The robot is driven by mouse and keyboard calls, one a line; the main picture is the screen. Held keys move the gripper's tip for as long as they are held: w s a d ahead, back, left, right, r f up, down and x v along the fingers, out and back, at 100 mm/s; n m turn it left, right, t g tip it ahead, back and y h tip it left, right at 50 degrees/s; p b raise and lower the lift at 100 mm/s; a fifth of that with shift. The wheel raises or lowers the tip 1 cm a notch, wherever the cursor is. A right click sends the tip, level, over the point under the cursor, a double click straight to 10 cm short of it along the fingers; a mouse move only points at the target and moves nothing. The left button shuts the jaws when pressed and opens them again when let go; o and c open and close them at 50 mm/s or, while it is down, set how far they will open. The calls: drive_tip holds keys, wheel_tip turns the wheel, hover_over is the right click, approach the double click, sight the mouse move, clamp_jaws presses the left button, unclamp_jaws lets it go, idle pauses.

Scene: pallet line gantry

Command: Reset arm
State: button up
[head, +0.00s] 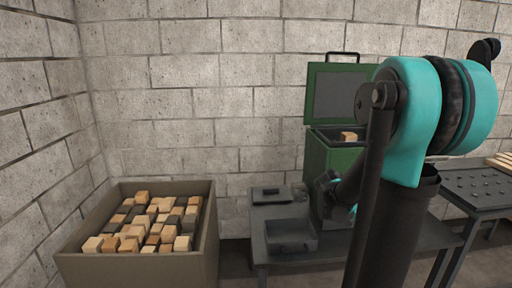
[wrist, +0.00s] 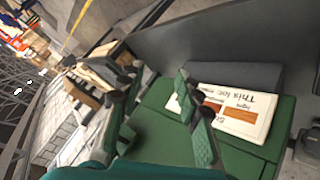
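The gripper itself is mostly hidden there by my arm. The box's lid (head: 338,92) stands open, and a wooden block (head: 348,136) shows inside.
A large crate (head: 137,268) of light and dark wooden blocks stands at the left. A dark table (head: 275,261) carries an open grey tray (head: 291,236) and a flat dark item (head: 271,194). Another dark table (head: 480,188) stands at the far right. Block walls close the back and left.

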drive_tip(key=s+a+f+n+y, duration=0.3)
drive_tip(key=s+a, duration=0.4)
drive_tip(key=a, duration=0.3)
drive_tip(key=s+a+f+n+t+y, duration=0.1)
drive_tip(key=s+a+f+n+y, duration=0.3)
drive_tip(key=s+a+f+y, duration=0.2)
drive_tip(key=s+a, duration=0.2)
drive_tip(key=a, duration=0.2)
drive_tip(key=shift+a+f+n, duration=0.15)
drive_tip(key=shift+a+n, duration=0.15)
drive_tip(key=shift+a, duration=0.05)
